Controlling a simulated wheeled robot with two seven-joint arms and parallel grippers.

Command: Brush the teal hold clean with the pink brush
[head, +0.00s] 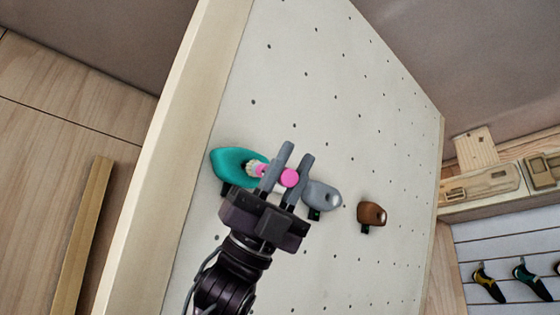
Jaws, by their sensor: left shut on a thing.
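The teal hold (232,165) is fixed on the pale climbing panel (320,95), near its left edge. My left gripper (289,160) is in front of the panel, just right of the teal hold, and is shut on the pink brush (290,178). The brush's pale bristle end (255,168) points left and is at the right end of the teal hold; I cannot tell whether it touches. The gripper's fingers hide part of the brush handle. My right gripper is not in view.
A grey hold (322,195) sits on the panel just right of my left gripper, with a brown hold (371,214) farther right. The panel above is bare with small holes. A wooden frame (170,150) edges it at left. Climbing shoes (488,285) stand at the lower right.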

